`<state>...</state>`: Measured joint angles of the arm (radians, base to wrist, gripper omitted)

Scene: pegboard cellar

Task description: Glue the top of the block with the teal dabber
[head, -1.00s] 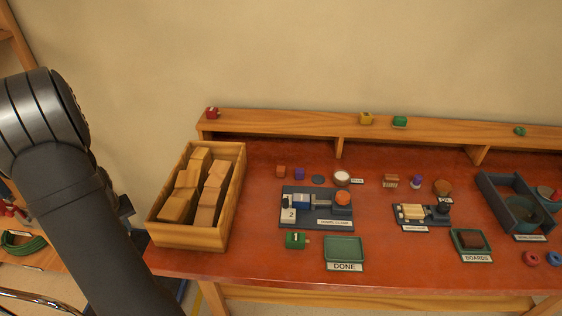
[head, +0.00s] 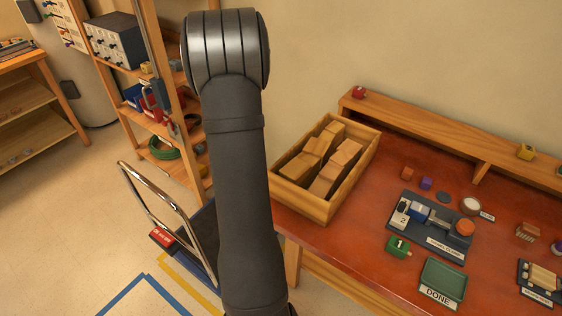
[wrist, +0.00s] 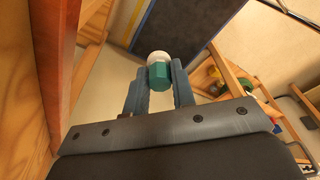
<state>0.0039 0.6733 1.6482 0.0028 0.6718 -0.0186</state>
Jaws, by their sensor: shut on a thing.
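My gripper (wrist: 160,90) is shut on the teal dabber (wrist: 160,74), which has a whitish round end pointing away from the jaws in the wrist view. The gripper and dabber do not show in the head view. I cannot tell which block is meant. The dabber touches none of these.
A wooden crate of blocks (head: 293,198) stands at the bench's left end. A green tray labelled DONE (head: 443,278) sits at the front. A white round pot (head: 471,205) is behind the clamp. Shelves (head: 165,120) and a metal-framed cart (head: 155,215) stand left of the bench.

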